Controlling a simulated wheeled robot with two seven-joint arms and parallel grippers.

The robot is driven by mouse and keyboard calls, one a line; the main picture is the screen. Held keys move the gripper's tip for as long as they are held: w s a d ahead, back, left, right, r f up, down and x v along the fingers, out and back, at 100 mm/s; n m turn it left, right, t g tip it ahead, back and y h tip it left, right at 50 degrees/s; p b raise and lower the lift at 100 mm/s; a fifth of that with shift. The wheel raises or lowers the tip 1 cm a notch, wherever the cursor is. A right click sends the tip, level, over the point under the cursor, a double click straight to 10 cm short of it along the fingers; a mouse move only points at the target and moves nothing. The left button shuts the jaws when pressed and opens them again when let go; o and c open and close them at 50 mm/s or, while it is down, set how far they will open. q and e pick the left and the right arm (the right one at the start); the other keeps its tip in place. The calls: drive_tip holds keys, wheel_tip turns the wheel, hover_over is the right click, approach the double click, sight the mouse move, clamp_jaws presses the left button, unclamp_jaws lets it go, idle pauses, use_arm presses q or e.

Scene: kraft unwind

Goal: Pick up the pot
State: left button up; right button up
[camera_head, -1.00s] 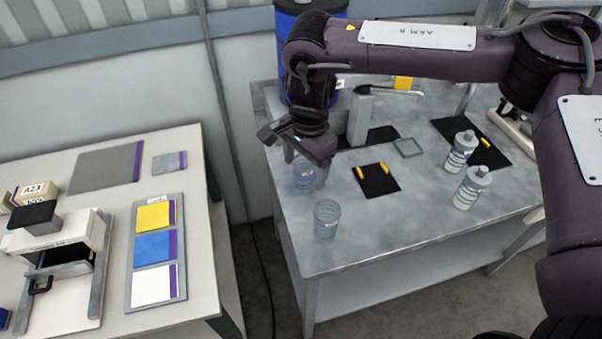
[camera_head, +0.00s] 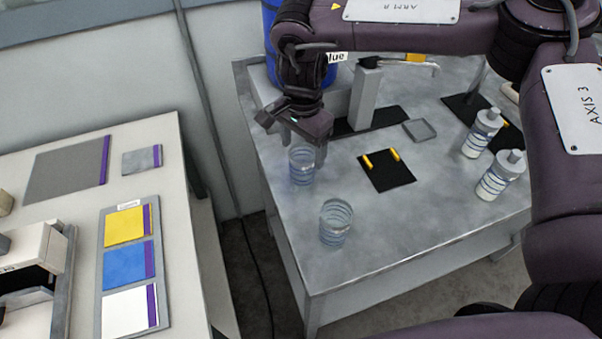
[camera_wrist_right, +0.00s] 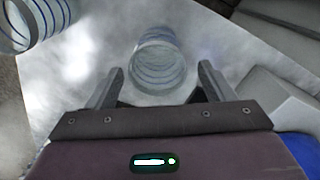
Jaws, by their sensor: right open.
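Two clear pots with blue rings stand upright on the grey metal table (camera_head: 400,222). One pot (camera_head: 301,167) is near the table's left edge, just below my right gripper (camera_head: 297,132). The other pot (camera_head: 336,222) stands nearer the front corner. In the right wrist view, my right gripper (camera_wrist_right: 161,75) is open and empty, with one pot (camera_wrist_right: 158,62) showing between and beyond its fingers. The fingers are not closed on it, and whether they touch it cannot be told. The second pot (camera_wrist_right: 32,22) is at the upper left there. My left gripper is not in view.
A black mat (camera_head: 388,175) with yellow pieces lies mid-table. A grey post (camera_head: 363,100) and a blue drum (camera_head: 270,35) are behind my gripper. A gap separates the left bench (camera_head: 182,210).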

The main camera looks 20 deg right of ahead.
drive_tip(key=shift+s+f, duration=0.15)
drive_tip(key=shift+f, duration=0.25)
wheel_tip(320, 180, down, 4)
drive_tip(key=shift+f+p, duration=0.25)
drive_tip(key=shift+p, duration=0.95)
drive_tip(key=shift+f, duration=0.35)
drive_tip(key=c, duration=1.1)
